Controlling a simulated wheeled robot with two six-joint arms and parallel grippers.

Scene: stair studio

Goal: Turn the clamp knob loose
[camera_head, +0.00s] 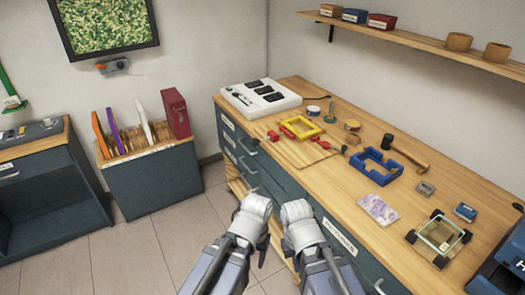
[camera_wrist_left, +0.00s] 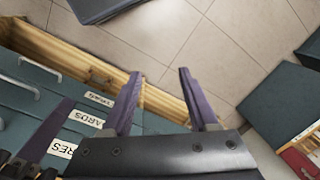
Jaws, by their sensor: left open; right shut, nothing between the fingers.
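A yellow frame (camera_head: 301,130) lies on a wooden board on the workbench, with red clamp-like parts (camera_head: 320,142) at its edges. Which part is the clamp knob is too small to tell. In the left wrist view my left gripper (camera_wrist_left: 162,95) is open and empty, its two purple fingers apart above the floor and the lower edge of the cabinet. In the head view both of my wrists are low in front of the bench drawers, well apart from the yellow frame. The fingers of my right gripper are hidden there.
The workbench (camera_head: 345,190) also holds a white case (camera_head: 260,98), a blue frame (camera_head: 375,168), a mallet (camera_head: 408,154), a patterned card (camera_head: 378,209) and a small wheeled frame (camera_head: 438,238). A shelf (camera_head: 400,36) hangs above. Open tiled floor (camera_head: 150,245) lies to the left.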

